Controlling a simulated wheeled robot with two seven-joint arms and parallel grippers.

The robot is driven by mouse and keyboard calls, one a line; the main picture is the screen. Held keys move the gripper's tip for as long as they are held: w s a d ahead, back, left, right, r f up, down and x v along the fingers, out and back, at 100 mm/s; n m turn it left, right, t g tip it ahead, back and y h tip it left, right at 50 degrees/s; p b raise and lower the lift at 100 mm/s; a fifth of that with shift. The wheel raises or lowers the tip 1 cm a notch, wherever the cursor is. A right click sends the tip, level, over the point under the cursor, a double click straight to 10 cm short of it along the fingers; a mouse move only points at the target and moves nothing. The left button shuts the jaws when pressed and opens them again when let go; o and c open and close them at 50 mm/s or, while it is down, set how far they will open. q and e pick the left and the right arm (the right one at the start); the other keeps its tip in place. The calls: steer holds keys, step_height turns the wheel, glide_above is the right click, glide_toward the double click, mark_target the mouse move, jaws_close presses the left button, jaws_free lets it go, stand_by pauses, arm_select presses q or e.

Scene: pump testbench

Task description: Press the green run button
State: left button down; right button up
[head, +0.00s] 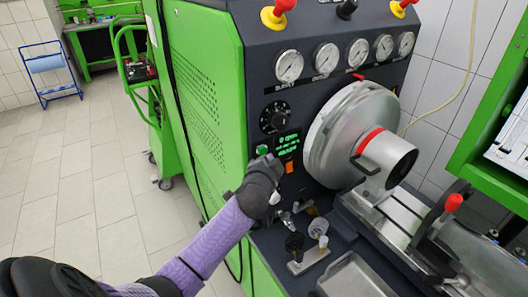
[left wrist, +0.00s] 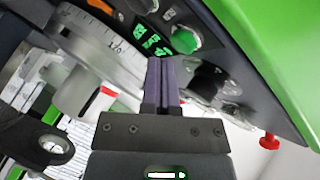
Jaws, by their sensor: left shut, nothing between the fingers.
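The green run button (head: 262,149) is on the dark front panel, left of the lit green display (head: 287,146). In the left wrist view the button (left wrist: 186,39) is a round green cap beyond my fingertips and slightly right, beside the display (left wrist: 156,43). My left gripper (head: 268,162) is in front of the panel just below the button, its fingers partly hidden by its own body. In the left wrist view the gripper (left wrist: 161,62) has its two fingers together with nothing between them. The fingertips are close to the button; I cannot tell whether they touch. My right gripper is not in view.
An orange switch (head: 288,167) and a black rotary knob (head: 274,118) are near the button. Several gauges (head: 289,66) line the panel above. A large silver round housing (head: 338,130) stands out at the right. Valves and fittings (head: 308,240) are below.

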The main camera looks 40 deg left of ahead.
arm_select(q)
steer(key=shift+a, duration=0.15)
stand_by(0.4)
steer(key=shift+w+a, duration=0.15)
steer(key=shift+a, duration=0.1)
